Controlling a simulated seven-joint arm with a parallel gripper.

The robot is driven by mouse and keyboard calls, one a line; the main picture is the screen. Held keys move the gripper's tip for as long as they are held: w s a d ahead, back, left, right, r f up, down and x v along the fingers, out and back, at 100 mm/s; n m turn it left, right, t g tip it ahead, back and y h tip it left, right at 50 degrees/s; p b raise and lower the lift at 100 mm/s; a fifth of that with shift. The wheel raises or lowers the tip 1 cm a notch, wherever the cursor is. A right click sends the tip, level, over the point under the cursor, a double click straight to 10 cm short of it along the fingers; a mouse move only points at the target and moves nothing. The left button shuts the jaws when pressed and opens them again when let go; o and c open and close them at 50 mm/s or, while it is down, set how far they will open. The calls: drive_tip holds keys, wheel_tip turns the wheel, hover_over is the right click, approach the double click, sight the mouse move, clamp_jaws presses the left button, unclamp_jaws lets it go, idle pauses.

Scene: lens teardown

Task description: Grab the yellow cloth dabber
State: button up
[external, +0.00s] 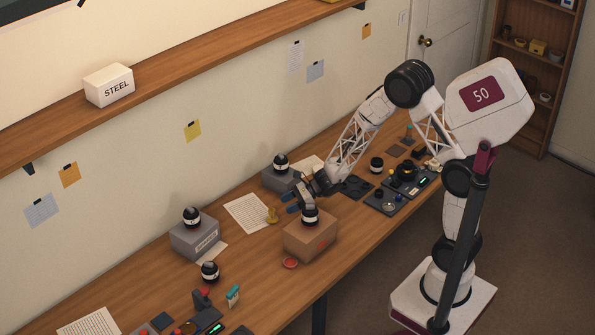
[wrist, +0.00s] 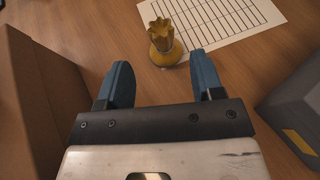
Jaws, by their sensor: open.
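The yellow cloth dabber (wrist: 165,45) stands on the wooden table just beyond my fingertips in the wrist view, beside a lined sheet of paper. It has a round base and a fluted top. In the external view the dabber (external: 272,215) is between the paper and the cardboard box. My gripper (wrist: 160,75) is open and empty, with its two blue fingers apart and the dabber in line with the gap between them. In the external view my gripper (external: 292,203) is low over the table, to the right of the dabber.
A cardboard box (external: 310,236) with a black-and-white round item on top stands close to my gripper; it fills the left of the wrist view (wrist: 40,110). A grey box (wrist: 295,110) is on the right there. The lined paper (external: 247,213) lies flat.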

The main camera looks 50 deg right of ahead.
sight(272, 212)
drive_tip(key=shift+x, duration=1.3)
drive_tip(key=shift+a, duration=0.1)
drive_tip(key=shift+x, duration=2.55)
drive_tip(key=shift+f, duration=0.15)
drive_tip(key=c, duration=1)
